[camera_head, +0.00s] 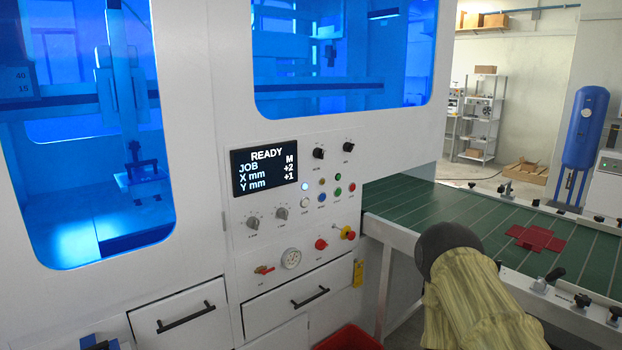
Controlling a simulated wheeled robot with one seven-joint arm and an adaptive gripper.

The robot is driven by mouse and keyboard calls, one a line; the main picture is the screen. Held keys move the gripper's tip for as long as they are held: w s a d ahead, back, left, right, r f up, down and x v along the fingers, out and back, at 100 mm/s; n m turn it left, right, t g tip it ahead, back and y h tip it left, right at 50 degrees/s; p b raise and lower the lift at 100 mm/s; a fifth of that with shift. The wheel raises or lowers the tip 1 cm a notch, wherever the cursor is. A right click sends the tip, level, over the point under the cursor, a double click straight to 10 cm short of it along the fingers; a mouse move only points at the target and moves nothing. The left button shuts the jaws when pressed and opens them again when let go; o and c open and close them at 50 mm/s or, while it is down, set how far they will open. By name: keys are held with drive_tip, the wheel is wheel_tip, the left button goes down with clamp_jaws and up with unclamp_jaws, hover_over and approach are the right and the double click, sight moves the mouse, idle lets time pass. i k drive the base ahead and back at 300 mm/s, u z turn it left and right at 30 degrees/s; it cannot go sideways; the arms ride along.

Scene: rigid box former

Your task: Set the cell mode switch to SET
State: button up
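The control panel (309,225) is on the white machine front, in the middle of the head view. Two black rotary switches sit to the right of its display: one on the left (318,153) and one on the right (348,147). Their labels are too small to read, so I cannot tell which is the cell mode switch or where either points. The display (264,169) reads READY, JOB M, X mm +2, Y mm +1. My arm, in a yellowish sleeve, rises at the lower right, apart from the panel. My gripper is not in view.
Below the switches are small coloured buttons, two grey dials (281,213), a gauge (291,258), and red-and-yellow controls (347,233). Drawers (300,303) with handles lie underneath. A green conveyor (405,207) carries a red cross-shaped blank (537,239). A red bin (348,338) stands below.

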sight(317, 153)
drive_tip(key=u, duration=0.5)
drive_tip(key=k, duration=1.2)
drive_tip(key=z, duration=0.55)
drive_tip(key=i, duration=1.75)
drive_tip(key=u, duration=0.7)
